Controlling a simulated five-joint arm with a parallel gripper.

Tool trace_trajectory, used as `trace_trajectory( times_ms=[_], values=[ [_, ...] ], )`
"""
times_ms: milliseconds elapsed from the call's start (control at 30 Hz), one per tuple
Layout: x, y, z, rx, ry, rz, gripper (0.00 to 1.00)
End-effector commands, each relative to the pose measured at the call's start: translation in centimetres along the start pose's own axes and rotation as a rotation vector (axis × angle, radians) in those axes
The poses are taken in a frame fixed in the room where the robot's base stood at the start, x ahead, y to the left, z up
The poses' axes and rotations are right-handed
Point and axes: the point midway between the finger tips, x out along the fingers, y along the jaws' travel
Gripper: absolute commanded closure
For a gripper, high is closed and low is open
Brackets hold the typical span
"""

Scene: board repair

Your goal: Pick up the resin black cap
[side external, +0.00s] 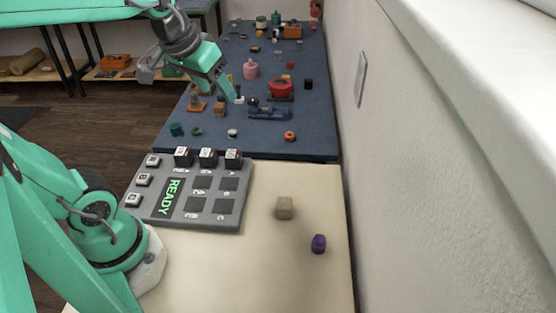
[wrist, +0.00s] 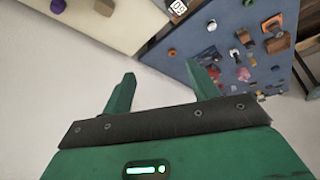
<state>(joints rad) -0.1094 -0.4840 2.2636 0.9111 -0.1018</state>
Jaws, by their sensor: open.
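I cannot tell for certain which thing is the resin black cap. A small black piece (side external: 308,84) lies on the blue mat near its right edge in the side external view. Black caps with white tops, such as one at the left (side external: 183,156), stand along the far edge of the grey keypad. My gripper (wrist: 162,82) is open and empty in the wrist view, its two green fingers apart. In the side external view the green gripper end (side external: 226,88) hangs over the blue mat, left of the small black piece.
The keypad (side external: 215,222) reads READY. A tan block (side external: 284,208) and purple piece (side external: 318,243) lie on the cream table. A wall runs along the right.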

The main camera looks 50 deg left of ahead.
Motion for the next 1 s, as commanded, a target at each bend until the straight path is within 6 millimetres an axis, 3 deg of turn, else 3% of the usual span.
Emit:
trace_trajectory(
  times_ms=[500,1000],
  values=[
    [4.3,-5.5,-10.8,-0.292,-0.050,-0.075,0.41],
    [11.7,-14.1,-18.1,-0.574,-0.086,-0.145,0.41]
  ],
)
